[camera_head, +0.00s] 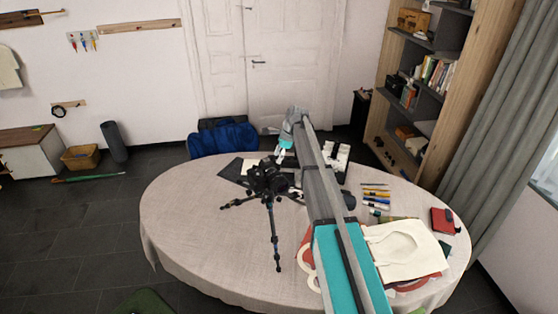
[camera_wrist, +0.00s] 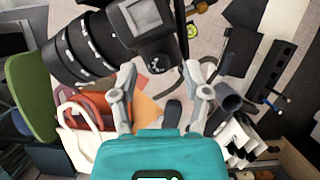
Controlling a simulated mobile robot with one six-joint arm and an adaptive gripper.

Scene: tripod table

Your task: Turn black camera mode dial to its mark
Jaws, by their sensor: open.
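A black camera (camera_head: 268,178) sits on a small black tripod (camera_head: 273,232) that stands on the table. In the wrist view the camera body (camera_wrist: 160,48) is at the top, with a pale screen (camera_wrist: 141,16) and a large lens (camera_wrist: 75,60) to the left. I cannot clearly pick out the mode dial or its mark in either view. My gripper (camera_head: 281,156) is beside the camera's upper right in the head view. In the wrist view my gripper's fingers (camera_wrist: 158,72) are spread apart with nothing between them, close to the camera's lower edge.
The round table (camera_head: 180,225) has a pale cloth. A blue bag (camera_head: 223,139) is behind the table. The table's left side is bare.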

